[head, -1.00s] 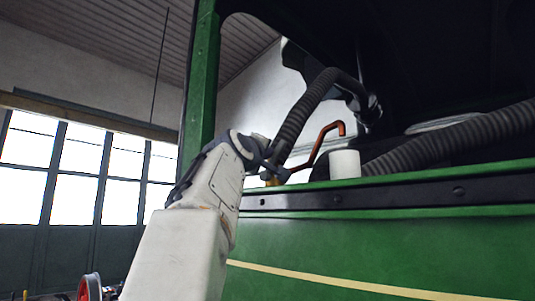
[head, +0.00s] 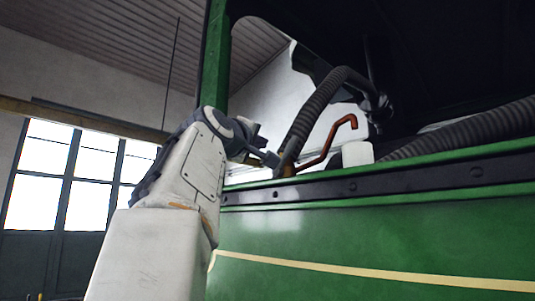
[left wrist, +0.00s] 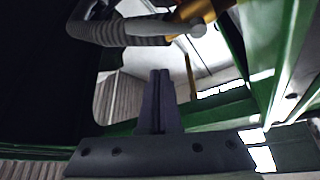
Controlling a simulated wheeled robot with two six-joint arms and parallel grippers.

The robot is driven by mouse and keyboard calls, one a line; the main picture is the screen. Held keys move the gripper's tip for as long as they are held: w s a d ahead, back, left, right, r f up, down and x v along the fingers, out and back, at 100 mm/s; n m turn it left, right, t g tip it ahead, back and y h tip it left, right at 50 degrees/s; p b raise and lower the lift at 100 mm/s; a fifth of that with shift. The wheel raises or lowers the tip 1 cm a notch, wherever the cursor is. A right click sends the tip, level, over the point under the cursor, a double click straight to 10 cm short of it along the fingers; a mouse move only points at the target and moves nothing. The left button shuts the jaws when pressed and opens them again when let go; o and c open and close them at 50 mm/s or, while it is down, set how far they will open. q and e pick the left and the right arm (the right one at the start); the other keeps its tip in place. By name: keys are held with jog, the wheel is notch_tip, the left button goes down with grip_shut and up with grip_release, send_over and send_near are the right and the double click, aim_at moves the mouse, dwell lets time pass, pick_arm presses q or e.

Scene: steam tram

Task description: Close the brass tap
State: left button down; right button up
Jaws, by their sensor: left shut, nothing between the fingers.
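The brass tap (head: 288,170) sits at the green cab's side ledge in the head view, at the foot of a bent copper pipe. It is small there and partly hidden by my gripper and a ribbed hose. In the left wrist view its yellow brass body (left wrist: 196,10) is at the top edge, partly cut off. A grey, round-ended piece is just under it; I cannot tell whether it is the handle. My left gripper (head: 271,160) is close to the tap's left side in the head view. Its two fingers (left wrist: 160,76) are together and empty, below the tap in the wrist view, apparently apart from it.
A black ribbed hose (head: 318,105) rises beside the tap. A white cylinder (head: 357,153) stands on the ledge right of it. The green cab side wall (head: 400,228) and dark rail (head: 410,183) run below. The cab post (head: 215,60) stands behind my arm.

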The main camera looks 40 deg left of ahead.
pick_arm(q)
jog(key=shift+s+d+f, duration=0.1)
jog(key=shift+s, duration=0.35)
jog(key=a+r+m+h+p, duration=0.1)
jog(key=m+h+p, duration=0.1)
jog(key=r+m+h+p, duration=0.1)
jog(key=h+p, duration=0.1)
jog(key=p, duration=0.1)
jog(key=s+a+r+m+h+p, duration=0.1)
jog(key=m+h+p, duration=0.1)
jog(key=shift+a+r+m+g, duration=0.15)
jog(key=shift+a+m+g, duration=0.15)
